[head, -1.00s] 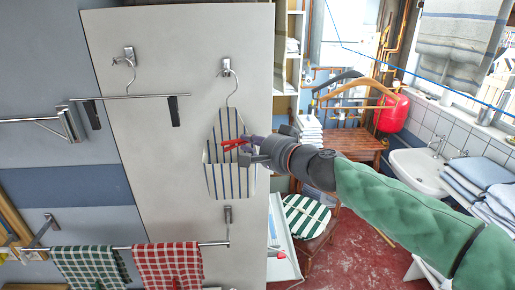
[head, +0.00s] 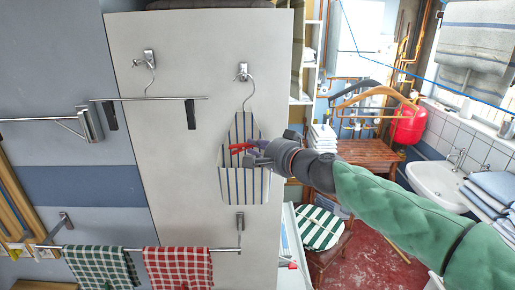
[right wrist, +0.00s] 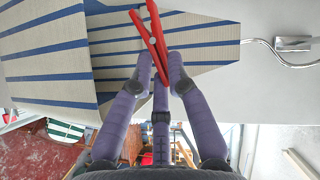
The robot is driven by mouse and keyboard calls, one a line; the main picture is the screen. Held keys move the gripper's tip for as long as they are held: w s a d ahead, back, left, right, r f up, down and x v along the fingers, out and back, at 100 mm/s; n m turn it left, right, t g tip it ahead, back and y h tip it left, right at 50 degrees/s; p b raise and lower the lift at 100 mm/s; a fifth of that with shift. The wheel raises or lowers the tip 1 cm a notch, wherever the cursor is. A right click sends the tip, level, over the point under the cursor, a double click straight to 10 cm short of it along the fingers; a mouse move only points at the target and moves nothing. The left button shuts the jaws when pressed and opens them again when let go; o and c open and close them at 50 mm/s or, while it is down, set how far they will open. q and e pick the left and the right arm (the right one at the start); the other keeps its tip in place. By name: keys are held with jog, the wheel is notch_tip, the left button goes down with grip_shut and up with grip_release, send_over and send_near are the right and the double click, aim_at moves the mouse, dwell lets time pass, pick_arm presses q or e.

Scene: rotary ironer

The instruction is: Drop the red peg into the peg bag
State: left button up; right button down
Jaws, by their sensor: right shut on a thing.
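The red peg (head: 240,148) is held in my right gripper (head: 255,152), whose purple fingers are shut on it. The peg bag (head: 245,185), cream with blue stripes, hangs from a hook on the pale panel. In the head view the peg overlaps the bag's upper back, just above the pocket's front. In the right wrist view the peg (right wrist: 152,42) juts beyond the fingertips (right wrist: 160,75), with the striped bag (right wrist: 45,55) behind it. I cannot tell whether the peg touches the bag. My left gripper is out of view.
Green and red checked cloths (head: 178,268) hang below on a lower rail (head: 125,249). Wooden hangers (head: 385,92) and a sink (head: 437,180) are farther right.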

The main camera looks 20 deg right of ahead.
jog(key=c, duration=0.7)
grip_release()
jog(key=shift+o, duration=0.2)
jog(key=shift+s, duration=0.1)
